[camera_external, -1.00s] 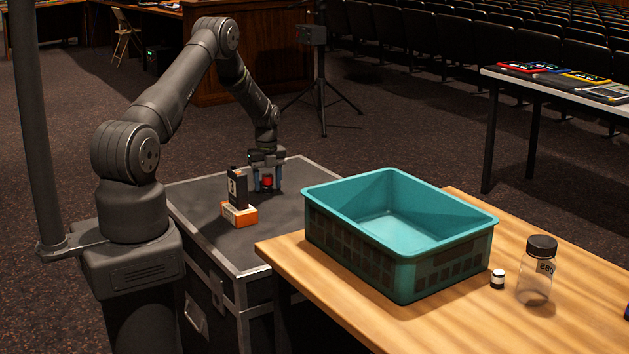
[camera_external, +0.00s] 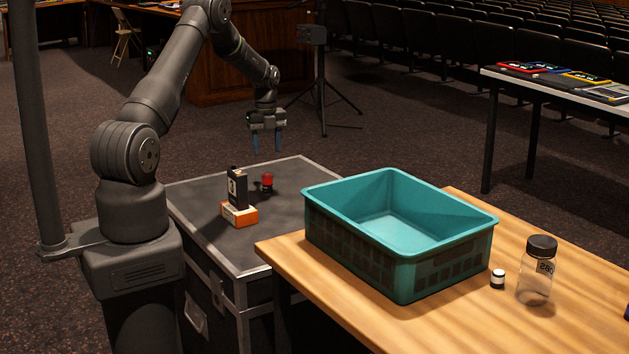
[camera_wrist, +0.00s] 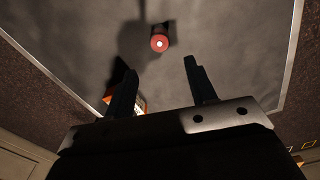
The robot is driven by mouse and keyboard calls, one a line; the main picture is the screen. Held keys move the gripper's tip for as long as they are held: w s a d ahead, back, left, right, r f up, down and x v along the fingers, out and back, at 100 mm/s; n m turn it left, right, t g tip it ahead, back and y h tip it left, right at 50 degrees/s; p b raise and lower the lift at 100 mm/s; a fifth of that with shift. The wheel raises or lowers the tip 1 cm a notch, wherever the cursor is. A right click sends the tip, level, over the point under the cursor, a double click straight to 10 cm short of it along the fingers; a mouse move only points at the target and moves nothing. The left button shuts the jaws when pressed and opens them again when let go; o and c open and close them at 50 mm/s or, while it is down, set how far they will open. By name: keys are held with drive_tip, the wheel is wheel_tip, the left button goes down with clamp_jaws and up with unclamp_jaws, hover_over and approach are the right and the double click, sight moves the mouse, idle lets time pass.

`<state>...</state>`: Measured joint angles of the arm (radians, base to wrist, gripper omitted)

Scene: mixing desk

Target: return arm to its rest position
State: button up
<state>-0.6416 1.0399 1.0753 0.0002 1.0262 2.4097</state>
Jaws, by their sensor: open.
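My gripper (camera_external: 266,145) is open and empty, raised above the dark case top (camera_external: 210,206) with its blue fingers pointing down. In the wrist view its two fingers (camera_wrist: 158,85) are spread with nothing between them. A small red-topped black object (camera_external: 267,182) stands on the case below the gripper. It shows in the wrist view as a red disc with a pale centre (camera_wrist: 159,43), beyond the fingertips. A black box-shaped item (camera_external: 237,187) stands upright on an orange and white box (camera_external: 239,215) on the same case.
A teal crate (camera_external: 346,214), its visible floor empty, stands on a wooden table (camera_external: 420,325) to the right. A small white-and-black container (camera_external: 497,279) and a clear jar with a black lid (camera_external: 536,275) stand beside it. A tripod (camera_external: 321,95) stands behind the arm.

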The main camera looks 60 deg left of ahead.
sight(268, 174)
drive_tip(key=shift+f, duration=4.35)
